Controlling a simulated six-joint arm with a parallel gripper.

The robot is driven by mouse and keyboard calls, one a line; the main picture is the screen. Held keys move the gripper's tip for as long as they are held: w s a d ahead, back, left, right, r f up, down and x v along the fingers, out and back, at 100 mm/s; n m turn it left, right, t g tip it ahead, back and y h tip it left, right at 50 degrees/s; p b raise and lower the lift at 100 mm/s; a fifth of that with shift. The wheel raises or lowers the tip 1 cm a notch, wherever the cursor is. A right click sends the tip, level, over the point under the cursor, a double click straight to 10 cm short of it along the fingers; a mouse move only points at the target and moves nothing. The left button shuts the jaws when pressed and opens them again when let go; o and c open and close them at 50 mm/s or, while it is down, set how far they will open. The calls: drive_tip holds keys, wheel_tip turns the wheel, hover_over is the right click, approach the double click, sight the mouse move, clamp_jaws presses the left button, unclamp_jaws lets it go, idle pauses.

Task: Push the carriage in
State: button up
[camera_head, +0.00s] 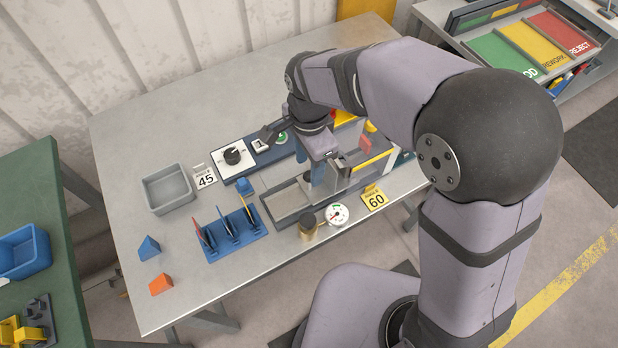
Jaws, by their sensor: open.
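The panel bender (280,213) is a low grey frame near the front edge of the grey table. A yellow bar (375,160) and a red piece (365,145) show at its right end. The carriage cannot be told apart clearly, as my wrist and gripper cover the middle of the bender. My gripper (343,166) is low over the bender, left of the yellow bar. It is open, with nothing seen held. Whether it touches any part of the bender cannot be told.
A dial panel (234,154) lies behind the bender. A round gauge (336,215), a brass knob (308,226) and a "60" tag (374,197) are in front. A blue rack (238,238) with several panels and a grey bin (168,205) stand left. The table's back left is clear.

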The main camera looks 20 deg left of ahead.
sight(309, 180)
drive_tip(key=shift+f+p, duration=0.8)
drive_tip(key=shift+f, duration=2.8)
